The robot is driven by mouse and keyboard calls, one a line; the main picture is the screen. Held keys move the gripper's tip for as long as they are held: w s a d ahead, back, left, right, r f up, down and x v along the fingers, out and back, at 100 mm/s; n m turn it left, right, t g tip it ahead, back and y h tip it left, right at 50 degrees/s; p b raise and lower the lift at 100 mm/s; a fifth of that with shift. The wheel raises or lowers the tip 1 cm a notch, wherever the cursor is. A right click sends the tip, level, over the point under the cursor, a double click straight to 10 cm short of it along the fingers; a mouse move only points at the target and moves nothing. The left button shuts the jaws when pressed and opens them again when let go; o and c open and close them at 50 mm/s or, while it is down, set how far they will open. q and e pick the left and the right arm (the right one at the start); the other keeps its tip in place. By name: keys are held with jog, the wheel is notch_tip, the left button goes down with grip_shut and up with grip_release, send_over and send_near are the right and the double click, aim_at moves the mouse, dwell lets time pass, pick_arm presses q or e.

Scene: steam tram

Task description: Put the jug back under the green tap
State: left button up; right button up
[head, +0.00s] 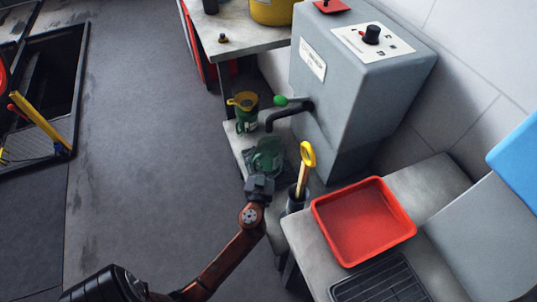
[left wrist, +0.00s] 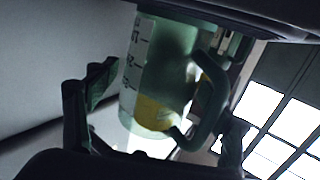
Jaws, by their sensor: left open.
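The green tap (head: 281,101) is a dark spout with a green knob on the front of the grey machine. A translucent greenish jug (head: 266,151) stands on the low ledge below and in front of the spout, partly hidden by my left gripper (head: 262,170). The left gripper's fingers (left wrist: 158,125) are open, one on each side of the jug; contact cannot be told. My right gripper is out of view.
A green can with a yellow top (head: 243,112) stands close behind the jug. A yellow-handled tool (head: 306,160) stands in a dark holder to the right. A red tray (head: 362,220) lies on the bench. The floor to the left is clear, with an open pit (head: 50,85) beyond.

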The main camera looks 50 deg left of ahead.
aim_at(267, 162)
pick_arm(q)
jog(key=shift+r, duration=0.1)
jog(key=shift+r, duration=0.2)
jog(key=p+v, duration=0.1)
jog(key=v, duration=0.6)
jog(key=shift+s+d+f, duration=0.1)
jog(key=shift+s+d, duration=0.05)
jog(key=shift+s, duration=0.05)
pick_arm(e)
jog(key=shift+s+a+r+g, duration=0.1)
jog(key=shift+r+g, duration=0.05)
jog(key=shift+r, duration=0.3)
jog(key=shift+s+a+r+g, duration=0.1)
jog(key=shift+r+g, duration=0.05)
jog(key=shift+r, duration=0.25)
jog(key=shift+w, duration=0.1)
